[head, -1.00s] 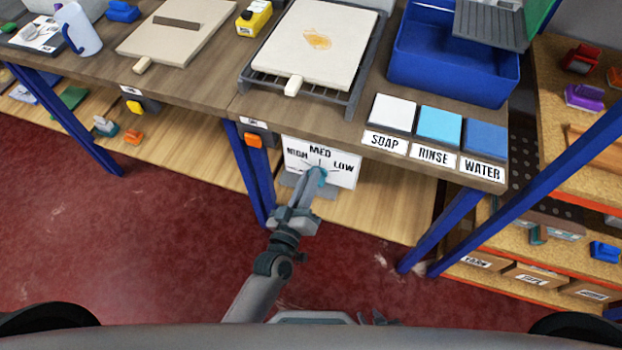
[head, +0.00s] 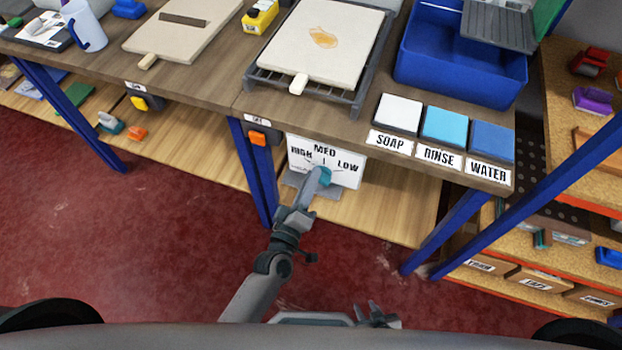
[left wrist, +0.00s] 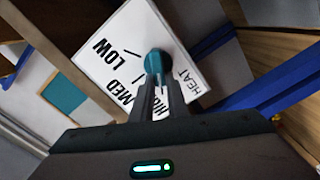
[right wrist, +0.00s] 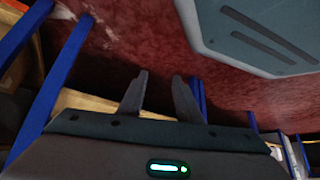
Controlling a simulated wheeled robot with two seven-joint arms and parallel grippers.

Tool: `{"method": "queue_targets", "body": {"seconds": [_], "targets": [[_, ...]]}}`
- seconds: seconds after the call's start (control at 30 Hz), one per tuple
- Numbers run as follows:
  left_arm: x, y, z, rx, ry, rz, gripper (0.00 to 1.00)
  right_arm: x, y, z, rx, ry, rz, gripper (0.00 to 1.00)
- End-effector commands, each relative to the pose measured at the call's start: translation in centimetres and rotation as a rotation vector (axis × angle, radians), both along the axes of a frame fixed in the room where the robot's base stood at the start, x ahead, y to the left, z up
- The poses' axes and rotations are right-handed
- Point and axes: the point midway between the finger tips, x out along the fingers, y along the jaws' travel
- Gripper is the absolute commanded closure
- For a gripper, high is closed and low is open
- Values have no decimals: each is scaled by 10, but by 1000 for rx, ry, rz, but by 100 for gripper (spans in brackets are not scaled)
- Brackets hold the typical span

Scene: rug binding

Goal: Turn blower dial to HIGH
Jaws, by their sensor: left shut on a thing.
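The blower dial is a teal knob (head: 325,175) on a white panel (head: 345,172) marked HIGH, MED and LOW, under the workbench's front edge. In the left wrist view the knob (left wrist: 157,63) sits between my left fingertips, and the panel (left wrist: 100,52) also shows the word HEAT. My left gripper (head: 318,183) is shut on the knob. The fingers hide part of it, and I cannot tell which mark it points at. My right gripper (right wrist: 158,82) is open and empty over the floor, away from the panel; its tips show at the head view's bottom edge.
Blue bench legs (head: 258,180) stand left of the panel and to its right (head: 445,235). An orange switch (head: 258,138) is just left of the panel. A lower wooden shelf (head: 385,212) runs behind. Red floor (head: 140,240) is clear in front.

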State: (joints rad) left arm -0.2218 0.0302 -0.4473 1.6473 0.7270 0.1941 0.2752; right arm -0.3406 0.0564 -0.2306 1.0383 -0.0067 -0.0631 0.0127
Motion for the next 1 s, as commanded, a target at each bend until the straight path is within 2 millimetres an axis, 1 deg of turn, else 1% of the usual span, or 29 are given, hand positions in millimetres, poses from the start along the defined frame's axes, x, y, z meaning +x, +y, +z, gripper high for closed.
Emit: {"method": "queue_targets", "body": {"seconds": [0.07, 0.1, 0.17, 0.2, 0.5, 0.67, 0.77, 0.87, 1.0], "targets": [[0, 1, 0, -2, 1, 0, 100, 0, 0, 0, 0, 0, 0, 69], [0, 1, 0, -2, 1, 0, 84, 0, 0, 0, 0, 0, 0, 69], [0, 1, 0, -2, 1, 0, 69, 0, -1, 0, -1, 0, -1, 69], [0, 0, 0, -2, 1, 0, 67, 0, -1, 0, -2, 1, 0, 69], [-1, 0, 0, -1, 1, 0, 67, 0, -6, -1, -7, 0, 0, 69], [-7, 2, -1, 0, 1, 0, 67, 0, -6, -2, -7, 0, 0, 69], [-15, 5, -2, 1, 2, 1, 67, 2, -6, -1, -5, -6, 0, 69], [-28, 9, -2, 0, 2, 1, 67, 9, -4, 1, -1, -24, 0, 69], [-52, 17, -3, 0, 2, 0, 67, 22, 2, 8, 10, -58, 0, 69]]}}
